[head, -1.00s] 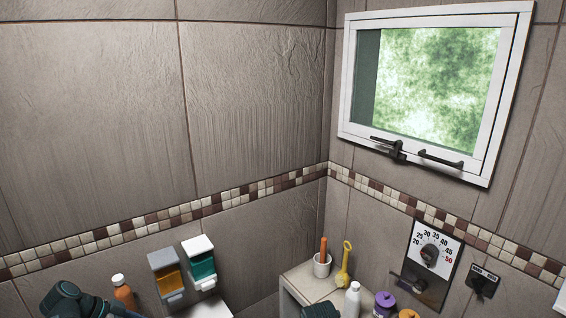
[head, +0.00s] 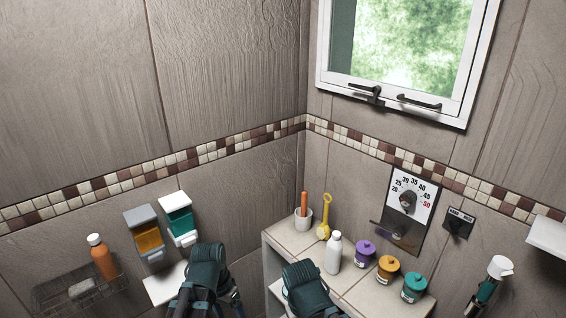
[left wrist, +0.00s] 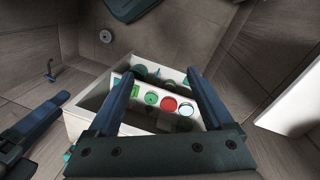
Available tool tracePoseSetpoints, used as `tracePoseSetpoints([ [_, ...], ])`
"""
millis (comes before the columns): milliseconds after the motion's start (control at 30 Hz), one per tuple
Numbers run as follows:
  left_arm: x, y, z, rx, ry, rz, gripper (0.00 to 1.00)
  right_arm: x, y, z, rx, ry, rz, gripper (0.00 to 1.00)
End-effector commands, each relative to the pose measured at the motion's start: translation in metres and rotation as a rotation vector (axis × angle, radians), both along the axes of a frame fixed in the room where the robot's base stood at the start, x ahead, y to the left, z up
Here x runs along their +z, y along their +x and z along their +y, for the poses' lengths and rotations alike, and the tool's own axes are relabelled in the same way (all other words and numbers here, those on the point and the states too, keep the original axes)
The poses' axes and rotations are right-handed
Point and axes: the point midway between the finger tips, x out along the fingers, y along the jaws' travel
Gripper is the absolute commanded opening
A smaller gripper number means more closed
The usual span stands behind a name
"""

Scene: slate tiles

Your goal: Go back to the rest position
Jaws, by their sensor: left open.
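My left gripper (left wrist: 160,78) shows in the left wrist view with its two blue fingers spread wide and nothing between them. In the head view my left arm's dark wrist (head: 207,268) is at the bottom, left of centre; its fingertips cannot be made out there. My right arm's dark wrist (head: 304,282) is at the bottom edge, in front of the tiled ledge. Its jaws are not clear in the head view. A blue and dark part at the left edge of the left wrist view looks like my other arm.
A tiled ledge (head: 290,236) holds a white bottle (head: 333,253), a cup (head: 303,219), a yellow brush (head: 324,230) and purple, amber and teal jars. Two dispensers, a wire basket (head: 50,294) with an orange bottle (head: 102,257), and a temperature dial (head: 408,203) are on the walls. A white box (left wrist: 85,115) lies below the left fingers.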

Motion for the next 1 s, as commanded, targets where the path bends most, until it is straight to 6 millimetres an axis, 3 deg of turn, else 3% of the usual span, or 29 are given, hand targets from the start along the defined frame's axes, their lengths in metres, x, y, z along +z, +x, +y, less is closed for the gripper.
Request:
tracePoseSetpoints([
  [33,-0.007,-0.008,-0.015,0.005,0.035,0.002,0.85,-0.006,0.0,0.0,0.0,0.0,0.0,0.5],
  [200,-0.016,-0.024,-0.048,0.06,0.144,-0.009,0.85,-0.014,0.0,0.0,0.001,0.0,0.0,0.5],
  [400,-0.021,-0.037,-0.071,0.109,0.224,-0.042,0.85,-0.02,0.0,0.0,0.002,0.0,0.0,0.5],
  [1000,-0.022,-0.04,-0.079,0.134,0.251,-0.058,0.85,-0.021,0.0,0.0,0.002,0.0,0.0,0.5],
])
